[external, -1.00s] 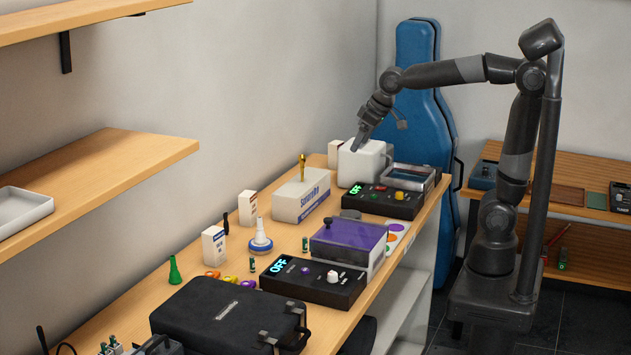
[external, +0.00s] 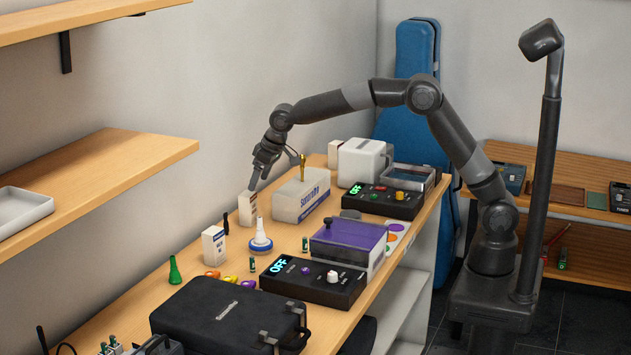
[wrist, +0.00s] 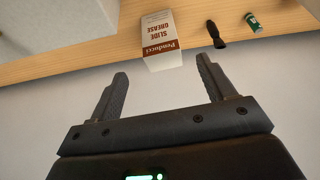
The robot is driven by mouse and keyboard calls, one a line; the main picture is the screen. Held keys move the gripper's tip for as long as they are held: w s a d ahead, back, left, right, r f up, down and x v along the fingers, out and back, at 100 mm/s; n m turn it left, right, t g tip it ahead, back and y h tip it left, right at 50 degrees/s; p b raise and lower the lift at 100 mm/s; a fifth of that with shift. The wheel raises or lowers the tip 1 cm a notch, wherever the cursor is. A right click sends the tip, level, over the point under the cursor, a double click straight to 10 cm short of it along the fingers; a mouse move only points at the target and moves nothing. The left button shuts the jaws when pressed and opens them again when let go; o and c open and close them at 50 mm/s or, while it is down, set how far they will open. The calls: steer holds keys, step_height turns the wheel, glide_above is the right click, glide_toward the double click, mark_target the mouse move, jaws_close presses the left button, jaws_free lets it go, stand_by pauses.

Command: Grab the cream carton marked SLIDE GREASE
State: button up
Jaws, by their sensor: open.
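The cream carton marked SLIDE GREASE (wrist: 162,32) shows in the wrist view at the top middle, just past my fingertips, with a dark red band on its near end. In the external view it appears to be the small carton (external: 247,208) standing upright near the wall. My gripper (external: 254,187) is close above and beside it there. In the wrist view my gripper (wrist: 162,70) is open, with the carton ahead of the gap between its fingers. Nothing is between the fingers, and the carton looks free of them.
A larger pale box (external: 303,196) with a brass item on top stands right of the carton. Another small carton (external: 214,246) stands nearer the camera.

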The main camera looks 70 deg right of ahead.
mark_target(248, 205)
steer(key=x, duration=1.1)
steer(key=shift+w+a, duration=0.1)
steer(key=shift+w, duration=0.05)
steer(key=c, duration=1.1)
